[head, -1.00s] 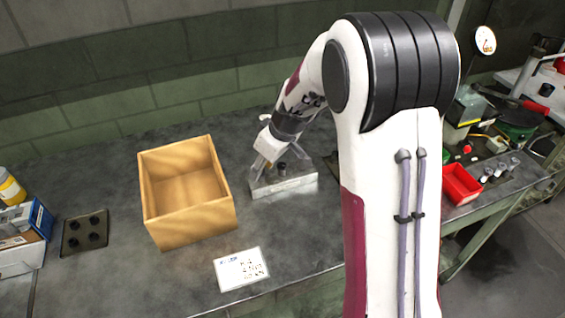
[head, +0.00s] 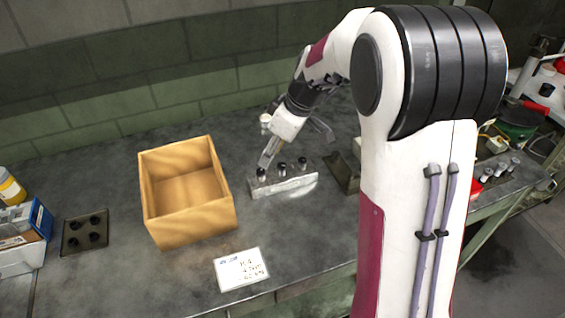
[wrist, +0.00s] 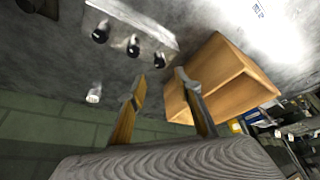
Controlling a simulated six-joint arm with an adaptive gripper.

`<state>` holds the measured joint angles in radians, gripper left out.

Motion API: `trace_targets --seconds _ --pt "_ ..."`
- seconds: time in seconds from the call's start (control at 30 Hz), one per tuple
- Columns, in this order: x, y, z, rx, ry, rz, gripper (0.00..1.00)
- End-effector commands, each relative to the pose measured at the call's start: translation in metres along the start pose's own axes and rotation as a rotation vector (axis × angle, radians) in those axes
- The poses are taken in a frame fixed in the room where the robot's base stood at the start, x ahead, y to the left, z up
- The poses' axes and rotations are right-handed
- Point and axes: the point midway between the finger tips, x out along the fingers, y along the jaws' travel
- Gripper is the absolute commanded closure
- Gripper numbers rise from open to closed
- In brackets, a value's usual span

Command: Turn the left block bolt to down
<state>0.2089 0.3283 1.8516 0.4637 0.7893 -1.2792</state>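A pale metal block (head: 284,187) stands on the bench right of the wooden box. It carries three dark-capped bolts in a row. The left block bolt (head: 261,175) is the one closest to the box, and it also shows in the wrist view (wrist: 160,60). The middle bolt (head: 281,168) and right bolt (head: 302,163) stand beside it; which way each is turned is too small to tell. My gripper (wrist: 161,73) is open, with nothing between its fingers. It is above and behind the block, and one finger overlaps the left bolt's area in the head view.
The open wooden box (head: 188,232) stands left of the block. A white card (head: 241,270) lies in front. A dark plate with holes (head: 84,233) lies at the left, and a dark tray (head: 343,177) right of the block. A small white cylinder (head: 265,119) stands behind.

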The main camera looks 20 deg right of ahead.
Motion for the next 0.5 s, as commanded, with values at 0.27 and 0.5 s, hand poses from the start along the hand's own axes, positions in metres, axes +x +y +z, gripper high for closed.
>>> trace_targets --seconds 0.27,0.5 --pt "-0.008 -0.006 0.013 0.090 -0.040 -0.037 0.67" --pt "-0.005 -0.012 0.028 0.196 -0.091 -0.074 0.67"
